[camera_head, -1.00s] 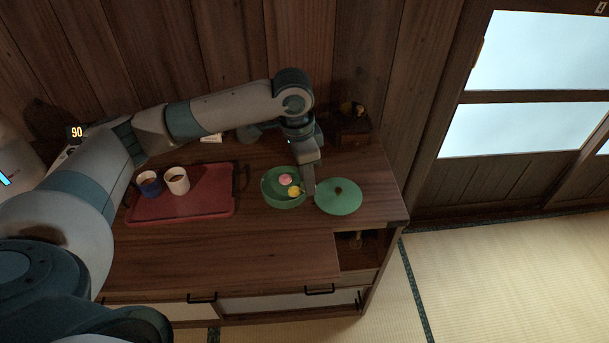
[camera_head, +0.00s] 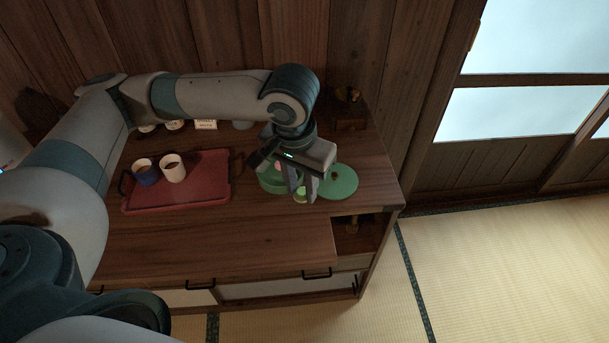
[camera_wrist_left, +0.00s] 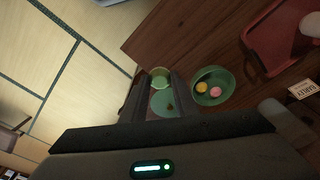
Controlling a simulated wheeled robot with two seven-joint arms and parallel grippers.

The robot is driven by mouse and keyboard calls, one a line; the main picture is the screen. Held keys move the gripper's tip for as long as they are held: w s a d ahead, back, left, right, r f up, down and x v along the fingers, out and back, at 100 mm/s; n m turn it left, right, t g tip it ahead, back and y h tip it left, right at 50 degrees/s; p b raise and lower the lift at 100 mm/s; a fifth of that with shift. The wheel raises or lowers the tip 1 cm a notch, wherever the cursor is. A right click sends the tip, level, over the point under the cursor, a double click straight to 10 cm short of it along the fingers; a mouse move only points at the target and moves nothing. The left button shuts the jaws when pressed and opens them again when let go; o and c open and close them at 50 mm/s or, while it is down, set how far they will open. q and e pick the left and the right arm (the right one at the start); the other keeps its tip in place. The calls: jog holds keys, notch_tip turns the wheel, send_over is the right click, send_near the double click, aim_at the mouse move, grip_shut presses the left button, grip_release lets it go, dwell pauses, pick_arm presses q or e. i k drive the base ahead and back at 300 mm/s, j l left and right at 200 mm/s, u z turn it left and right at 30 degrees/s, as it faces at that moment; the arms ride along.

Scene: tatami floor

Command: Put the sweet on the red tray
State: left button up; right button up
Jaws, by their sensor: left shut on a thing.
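My left gripper (camera_head: 300,196) is shut on a pale yellow-green sweet (camera_head: 299,195), held above the cabinet top in front of the green bowl. The held sweet (camera_wrist_left: 160,79) also shows between the fingers in the left wrist view. The green bowl (camera_head: 267,186) is partly hidden behind the gripper. In the wrist view, a yellow sweet (camera_wrist_left: 202,87) and a pink sweet (camera_wrist_left: 216,92) lie inside it. The red tray (camera_head: 205,190) lies to the left on the cabinet top, apart from the gripper. My right gripper is not in view.
A green lid (camera_head: 343,181) lies right of the bowl. A small card (camera_head: 206,125) stands at the back. The tray's right part is clear.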

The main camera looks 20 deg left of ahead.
aim_at(213, 181)
jog(key=i+l, duration=0.45)
jog(key=i+u, duration=0.1)
jog(key=u, duration=1.2)
jog(key=i, duration=0.5)
